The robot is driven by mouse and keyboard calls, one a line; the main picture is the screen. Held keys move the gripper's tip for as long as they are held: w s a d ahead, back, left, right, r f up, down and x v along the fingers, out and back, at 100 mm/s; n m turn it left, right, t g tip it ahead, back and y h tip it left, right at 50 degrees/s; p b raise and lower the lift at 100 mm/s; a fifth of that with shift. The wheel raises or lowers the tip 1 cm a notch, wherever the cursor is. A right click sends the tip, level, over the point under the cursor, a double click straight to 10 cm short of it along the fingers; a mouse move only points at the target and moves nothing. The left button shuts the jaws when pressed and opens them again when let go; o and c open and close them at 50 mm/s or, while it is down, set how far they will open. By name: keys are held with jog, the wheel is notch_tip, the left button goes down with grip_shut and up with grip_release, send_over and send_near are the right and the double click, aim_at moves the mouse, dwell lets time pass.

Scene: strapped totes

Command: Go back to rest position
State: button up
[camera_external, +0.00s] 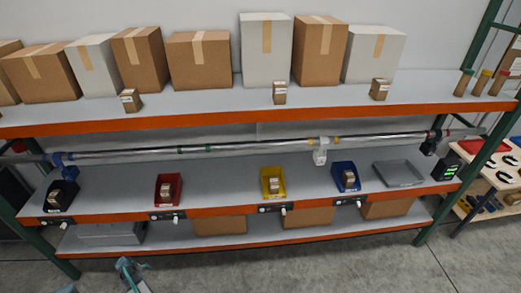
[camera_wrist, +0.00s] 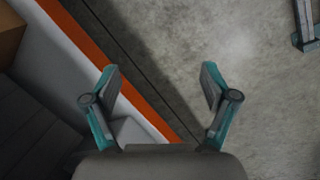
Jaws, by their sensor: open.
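My gripper (camera_wrist: 160,82) is open in the wrist view, its two teal and grey fingers spread wide. Nothing is between them; bare grey concrete floor (camera_wrist: 165,45) and part of the shelf edge show beyond. In the external view a teal part of my arm shows low at the bottom left, in front of the rack. I cannot tell there how the fingers stand.
An orange shelf edge (camera_wrist: 85,45) runs diagonally on the left of the wrist view. In the external view, red (camera_external: 168,203), yellow (camera_external: 264,195) and blue (camera_external: 336,187) totes and a grey tray (camera_external: 420,180) stand on the middle shelf. The floor in front is clear.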

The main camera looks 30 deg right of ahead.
jog(key=s+d+f+m+g, duration=0.2)
jog(key=s+d+f, duration=0.2)
jog(key=s, duration=0.8)
jog(key=s+d+f+m+g+y, duration=0.1)
jog(key=s+d+f+m+g, duration=0.1)
jog(key=s, duration=1.1)
jog(key=s+d+f+m+g+y, duration=0.1)
jog(key=s+d+f, duration=0.5)
jog(key=s, duration=0.6)
jog(key=f+m+g, duration=0.1)
jog(key=g, duration=0.1)
jog(key=shift+s+g, duration=0.15)
jog(key=shift+g, duration=0.15)
